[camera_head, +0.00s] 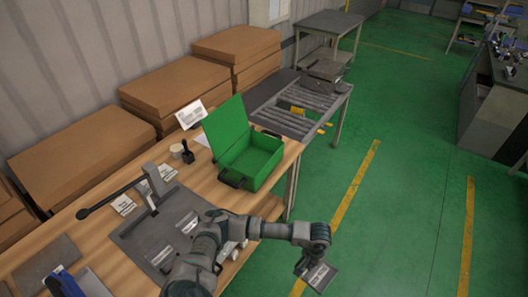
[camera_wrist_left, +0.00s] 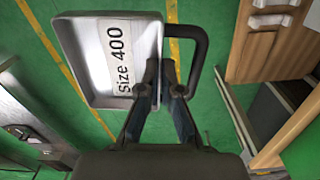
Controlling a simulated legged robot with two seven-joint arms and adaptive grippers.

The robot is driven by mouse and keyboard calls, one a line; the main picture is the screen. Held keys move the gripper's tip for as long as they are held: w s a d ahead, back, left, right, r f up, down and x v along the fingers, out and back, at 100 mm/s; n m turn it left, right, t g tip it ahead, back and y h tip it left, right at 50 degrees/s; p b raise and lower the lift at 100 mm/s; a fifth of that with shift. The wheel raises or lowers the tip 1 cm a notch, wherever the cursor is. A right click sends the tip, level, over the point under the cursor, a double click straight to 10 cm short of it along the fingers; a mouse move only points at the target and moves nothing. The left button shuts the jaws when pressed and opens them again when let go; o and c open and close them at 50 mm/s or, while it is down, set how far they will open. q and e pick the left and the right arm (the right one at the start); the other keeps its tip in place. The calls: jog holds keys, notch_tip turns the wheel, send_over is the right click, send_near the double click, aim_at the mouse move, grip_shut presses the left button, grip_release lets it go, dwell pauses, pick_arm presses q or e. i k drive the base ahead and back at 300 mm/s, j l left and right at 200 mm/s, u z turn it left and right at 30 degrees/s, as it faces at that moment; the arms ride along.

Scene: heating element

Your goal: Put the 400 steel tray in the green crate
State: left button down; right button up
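The 400 steel tray (camera_head: 321,276) hangs in the air over the green floor, off the table's right side. In the left wrist view the tray (camera_wrist_left: 88,62) shows its "Size 400" label and a dark loop handle (camera_wrist_left: 203,45). My left gripper (camera_head: 303,266) is shut on the tray at its handle-side edge; its fingers (camera_wrist_left: 158,68) also show in the wrist view. The green crate (camera_head: 262,168) stands open on the table's far right end, its lid raised at the left. The tray is apart from the crate, nearer to me. My right gripper is not in view.
The wooden table (camera_head: 212,188) holds a grey mat (camera_head: 131,240) with a long-handled device, labelled cards and a dark stamp (camera_head: 187,152). Cardboard boxes (camera_head: 165,85) line the wall. A roller conveyor (camera_head: 300,103) stands beyond the crate.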

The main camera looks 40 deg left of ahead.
aim_at(250, 170)
jog(key=i+u, duration=0.15)
jog(key=i, duration=1.6)
